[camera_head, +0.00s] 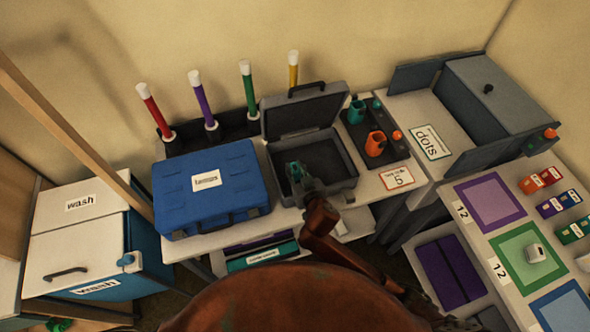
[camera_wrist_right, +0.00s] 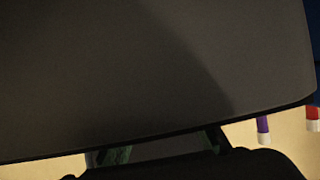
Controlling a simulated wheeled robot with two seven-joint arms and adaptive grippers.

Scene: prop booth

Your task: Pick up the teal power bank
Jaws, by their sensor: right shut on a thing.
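My right gripper (camera_head: 299,178) reaches over the open grey case (camera_head: 345,183) on the white bench and is low at its left inner side. It is shut on a small teal thing (camera_head: 294,169), which I take for the teal power bank; the fingers hide much of it. In the right wrist view a dim green piece of it (camera_wrist_right: 118,155) shows at the lower edge, by my right gripper (camera_wrist_right: 155,152). I cannot tell whether it touches the case floor. My left gripper is not in view.
The case lid (camera_head: 300,110) stands open behind the gripper and fills most of the right wrist view. A closed blue case (camera_head: 170,205) stands close on the left. Coloured tubes stand behind.

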